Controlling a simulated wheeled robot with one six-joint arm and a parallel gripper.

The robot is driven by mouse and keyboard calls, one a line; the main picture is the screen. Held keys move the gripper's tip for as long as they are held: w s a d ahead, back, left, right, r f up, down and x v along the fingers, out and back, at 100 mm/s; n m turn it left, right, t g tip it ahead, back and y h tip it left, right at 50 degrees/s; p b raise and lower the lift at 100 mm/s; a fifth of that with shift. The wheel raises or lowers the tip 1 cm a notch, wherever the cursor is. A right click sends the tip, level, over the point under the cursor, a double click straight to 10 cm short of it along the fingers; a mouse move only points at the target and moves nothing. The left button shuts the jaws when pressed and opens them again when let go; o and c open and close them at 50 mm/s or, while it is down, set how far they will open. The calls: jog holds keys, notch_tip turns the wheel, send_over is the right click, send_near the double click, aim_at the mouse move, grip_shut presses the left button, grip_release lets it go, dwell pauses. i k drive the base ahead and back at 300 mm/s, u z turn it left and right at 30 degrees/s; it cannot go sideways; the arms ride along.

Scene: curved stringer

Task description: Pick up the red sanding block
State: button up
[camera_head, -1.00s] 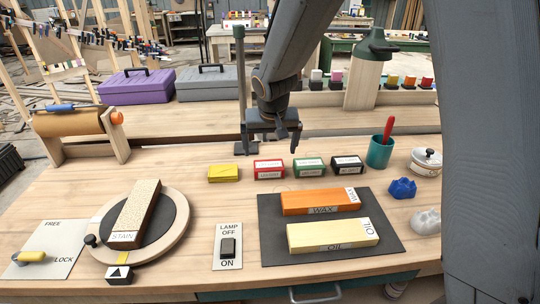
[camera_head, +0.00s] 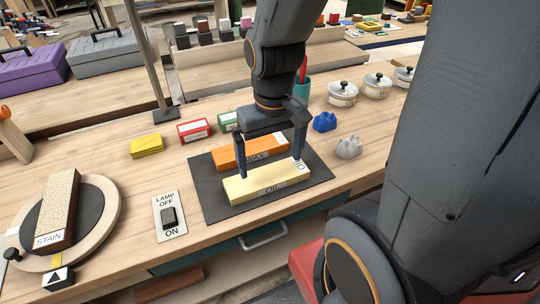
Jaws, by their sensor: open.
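The red sanding block (camera_head: 194,131), with a white label on its front, sits on the bench between the yellow block (camera_head: 146,146) and the green block (camera_head: 229,121). My gripper (camera_head: 269,168) is open and points down over the dark mat, to the right of and nearer than the red block. Its fingers show in front of the orange WAX block (camera_head: 230,156) and the pale yellow OIL block (camera_head: 262,184). I cannot tell whether the fingertips touch the OIL block.
A dark mat (camera_head: 213,199) lies under the two long blocks. A lamp switch plate (camera_head: 170,229) and a turntable (camera_head: 101,205) are at left. A thin post (camera_head: 148,60) rises behind the yellow block. Blue (camera_head: 325,122) and grey (camera_head: 349,147) lumps sit at right.

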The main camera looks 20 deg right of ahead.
aim_at(199, 129)
jog(key=z, duration=0.05)
jog(key=k, duration=1.2)
jog(key=u, duration=0.6)
jog(key=i, duration=1.4)
jog(key=z, duration=0.55)
